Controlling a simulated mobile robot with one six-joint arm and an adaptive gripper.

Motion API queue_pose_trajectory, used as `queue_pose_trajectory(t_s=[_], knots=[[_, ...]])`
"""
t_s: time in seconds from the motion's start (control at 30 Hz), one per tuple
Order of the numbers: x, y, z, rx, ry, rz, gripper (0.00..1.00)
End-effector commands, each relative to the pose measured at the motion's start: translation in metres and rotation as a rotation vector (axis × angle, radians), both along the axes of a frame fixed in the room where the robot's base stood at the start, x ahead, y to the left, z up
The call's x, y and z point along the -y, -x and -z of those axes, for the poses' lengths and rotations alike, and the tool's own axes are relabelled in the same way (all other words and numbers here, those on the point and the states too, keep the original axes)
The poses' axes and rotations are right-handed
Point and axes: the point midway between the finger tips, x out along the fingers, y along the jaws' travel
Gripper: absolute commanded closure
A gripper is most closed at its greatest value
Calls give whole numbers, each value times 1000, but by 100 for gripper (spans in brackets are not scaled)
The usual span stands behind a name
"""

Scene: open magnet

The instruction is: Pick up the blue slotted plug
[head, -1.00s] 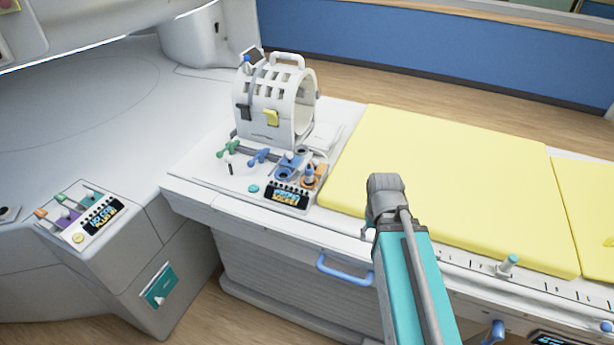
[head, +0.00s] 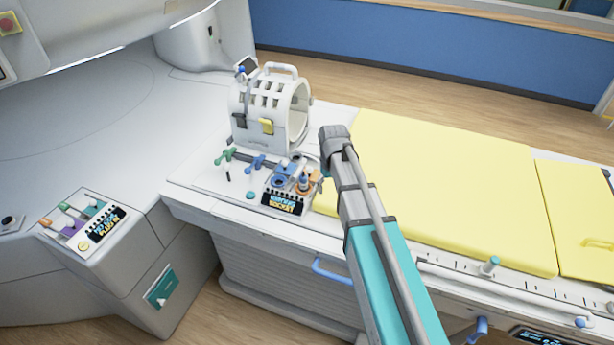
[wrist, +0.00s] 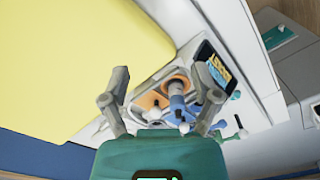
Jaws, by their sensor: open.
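My gripper (wrist: 161,75) is open and empty, with a finger on either side of this area. It does not appear to touch the plug. In the head view my arm hides most of the gripper.
A blue holder (head: 283,181) and a dark labelled panel (head: 284,203) sit beside the plug. A blue handled piece (head: 255,163) and a green one (head: 227,156) lie further left. A white slotted coil (head: 268,110) stands behind. The yellow pad (head: 440,190) is clear.

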Motion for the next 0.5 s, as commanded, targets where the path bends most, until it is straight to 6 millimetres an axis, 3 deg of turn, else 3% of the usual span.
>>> queue_pose_trajectory(t_s=[0.03, 0.2, 0.33, 0.5], knots=[[-15, -30, -18, 0, 0, -55, 20], [-52, -77, -40, 0, 0, -211, 20], [-70, -98, -48, 0, 0, -286, 20], [-79, -106, -51, 0, 0, -326, 20]])
